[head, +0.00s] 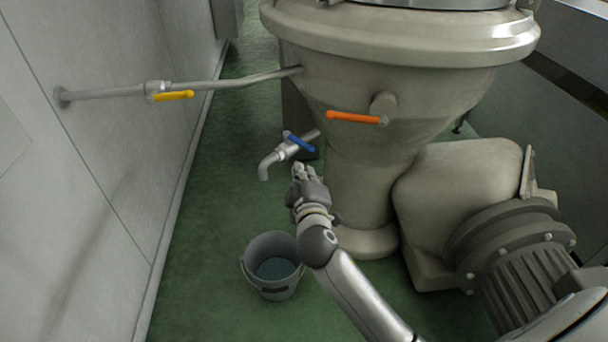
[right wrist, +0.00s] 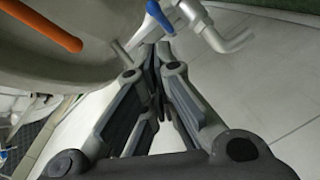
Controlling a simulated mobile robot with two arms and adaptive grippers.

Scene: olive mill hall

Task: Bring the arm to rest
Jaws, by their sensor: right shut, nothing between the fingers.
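My right arm (head: 356,290) reaches in from the lower right of the head view. Its gripper (head: 302,170) is shut and empty, just below and beside the tap with the blue lever (head: 300,142). In the right wrist view the shut fingers (right wrist: 158,50) point toward that tap's blue lever (right wrist: 158,15) and bent metal spout (right wrist: 230,42). I cannot tell whether the fingertips touch the tap. My left gripper is not in view.
A big metal vessel (head: 400,75) with an orange lever (head: 353,118) stands behind the arm. A motor (head: 520,255) is at right. A wall pipe has a yellow lever (head: 175,95). A bucket (head: 271,240) holding liquid stands on the green floor below the spout; floor to its left is clear.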

